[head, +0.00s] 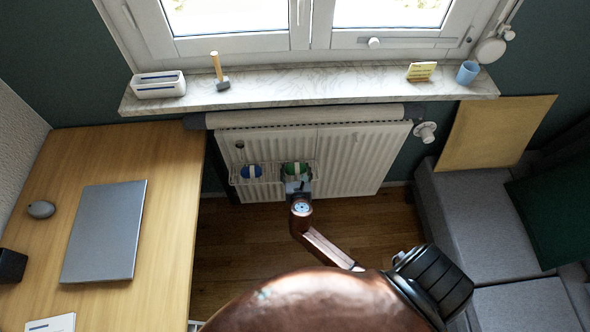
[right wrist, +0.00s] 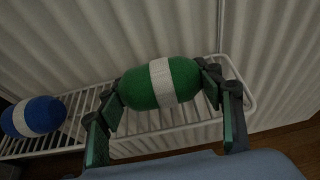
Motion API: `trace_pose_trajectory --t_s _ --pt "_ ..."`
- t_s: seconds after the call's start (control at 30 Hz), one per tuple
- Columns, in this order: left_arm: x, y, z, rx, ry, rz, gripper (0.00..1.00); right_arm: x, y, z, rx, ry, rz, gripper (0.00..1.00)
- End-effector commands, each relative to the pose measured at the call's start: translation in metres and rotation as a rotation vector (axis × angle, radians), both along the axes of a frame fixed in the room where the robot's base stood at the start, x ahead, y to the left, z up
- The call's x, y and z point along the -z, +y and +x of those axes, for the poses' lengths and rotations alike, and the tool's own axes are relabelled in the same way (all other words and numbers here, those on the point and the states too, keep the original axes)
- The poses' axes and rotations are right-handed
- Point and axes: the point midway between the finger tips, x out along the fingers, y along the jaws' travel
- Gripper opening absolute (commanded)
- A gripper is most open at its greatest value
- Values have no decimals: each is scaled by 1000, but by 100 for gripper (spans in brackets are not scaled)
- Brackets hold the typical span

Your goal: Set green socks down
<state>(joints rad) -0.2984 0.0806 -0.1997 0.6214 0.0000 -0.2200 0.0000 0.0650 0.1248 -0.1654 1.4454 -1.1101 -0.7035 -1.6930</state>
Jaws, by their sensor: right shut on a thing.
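The green socks (right wrist: 160,84), a rolled bundle with a white band, are between the fingers of my right gripper (right wrist: 163,92), which is shut on them. In the right wrist view they are over the right part of a white wire rack (right wrist: 62,140); I cannot tell whether they touch its wires. In the head view the green socks (head: 296,168) and my right gripper (head: 297,180) are at the rack in front of the radiator (head: 350,160). My left gripper is not in view.
A desk with a laptop (head: 104,232) is at left. A grey sofa (head: 470,215) is at right. The marble sill (head: 310,90) is above.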

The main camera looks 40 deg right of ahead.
Motion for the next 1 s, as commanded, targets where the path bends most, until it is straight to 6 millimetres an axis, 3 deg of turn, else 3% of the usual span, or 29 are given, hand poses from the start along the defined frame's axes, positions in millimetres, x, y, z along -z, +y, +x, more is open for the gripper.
trace_pose_trajectory --t_s 0.13,0.17,0.4,0.77,1.0 --pt "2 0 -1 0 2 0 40 4 0 0 0 0 -1 38" --pt "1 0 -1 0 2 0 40 4 0 0 0 0 -1 62" --pt "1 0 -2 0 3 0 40 3 0 0 0 0 0 78" --pt "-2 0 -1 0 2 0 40 -2 1 -2 0 0 0 78" --pt "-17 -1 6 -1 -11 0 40 -20 21 -35 -1 0 2 78"
